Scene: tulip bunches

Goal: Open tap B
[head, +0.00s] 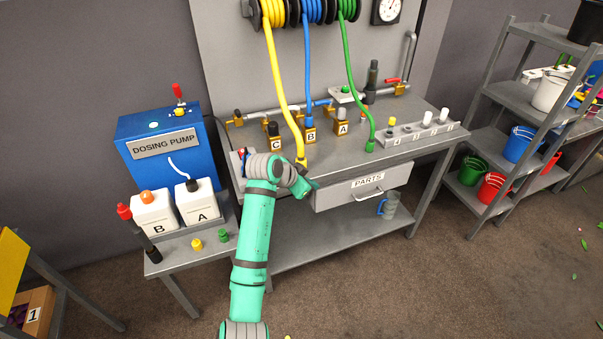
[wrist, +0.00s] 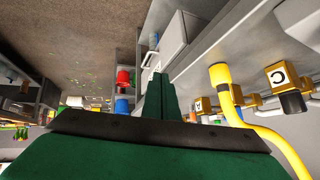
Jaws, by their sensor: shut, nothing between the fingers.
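Tap B (head: 310,134) is a brass block labelled B on the grey bench, between tap C (head: 275,141) and tap A (head: 342,127). The blue hose (head: 311,75) comes down to a blue connector at its top. My gripper (head: 313,186) is at the bench's front edge above the drawer, below and apart from tap B. In the wrist view its green fingers (wrist: 160,92) are together with nothing between them. That view is turned over. Tap C (wrist: 281,76) shows at right there; I cannot make out the letter B.
The yellow hose (head: 279,80) hangs to a yellow end (head: 301,162) right beside my gripper, in front of the taps. The green hose (head: 354,90) ends farther right. The PARTS drawer (head: 345,190) is below. A dosing pump (head: 162,145) stands left. Open floor lies in front.

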